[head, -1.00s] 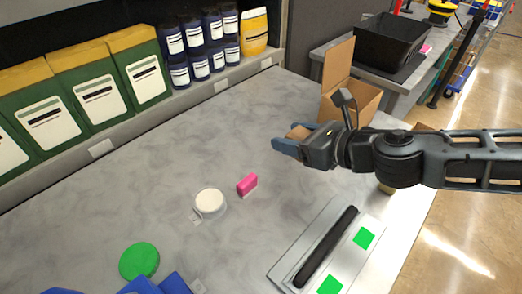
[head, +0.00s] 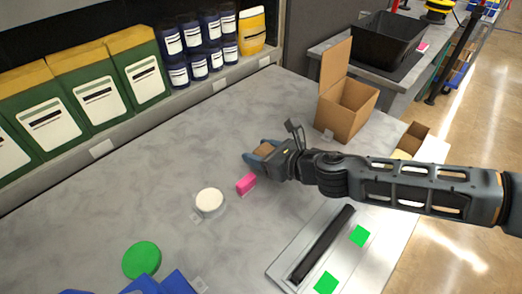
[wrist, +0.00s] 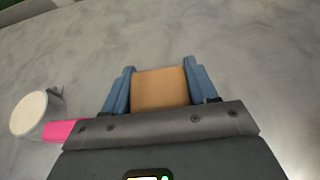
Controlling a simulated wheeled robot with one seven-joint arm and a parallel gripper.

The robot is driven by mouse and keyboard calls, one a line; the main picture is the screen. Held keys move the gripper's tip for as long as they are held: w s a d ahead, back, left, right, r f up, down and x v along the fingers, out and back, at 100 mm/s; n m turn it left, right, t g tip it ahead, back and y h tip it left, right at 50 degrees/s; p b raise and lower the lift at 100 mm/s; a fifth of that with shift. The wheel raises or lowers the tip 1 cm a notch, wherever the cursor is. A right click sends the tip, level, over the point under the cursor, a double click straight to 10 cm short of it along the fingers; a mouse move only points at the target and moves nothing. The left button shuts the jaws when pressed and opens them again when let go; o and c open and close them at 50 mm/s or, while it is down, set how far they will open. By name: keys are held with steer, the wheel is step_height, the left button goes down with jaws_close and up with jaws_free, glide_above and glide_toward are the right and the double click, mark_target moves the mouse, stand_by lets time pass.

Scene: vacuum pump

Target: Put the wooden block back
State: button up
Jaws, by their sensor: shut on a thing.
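The wooden block (head: 265,149) is brown and sits between the blue fingers of my gripper (head: 259,157) in the head view. In the wrist view the block (wrist: 160,87) fills the space between the two fingertips (wrist: 158,80), which are shut on it. My gripper is over the grey table, just behind and right of a pink block (head: 246,183). How high the wooden block is above the table I cannot tell. Its far side is partly hidden by the gripper.
A white round-topped item (head: 209,201) stands left of the pink block, and a green disc (head: 141,260) lies front left. A vacuum sealer (head: 322,245) is at front right. An open cardboard box (head: 346,104) stands at the back right. The table's middle left is clear.

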steer(key=shift+f, duration=0.1)
steer(key=o, duration=1.1)
steer(key=shift+d+r, duration=0.15)
steer(key=shift+r, duration=0.05)
steer(key=b+v, duration=0.1)
steer(key=v, duration=1)
steer(key=shift+s+d+r, duration=0.1)
steer(key=shift+s+d, duration=0.15)
steer(key=shift+s, duration=0.05)
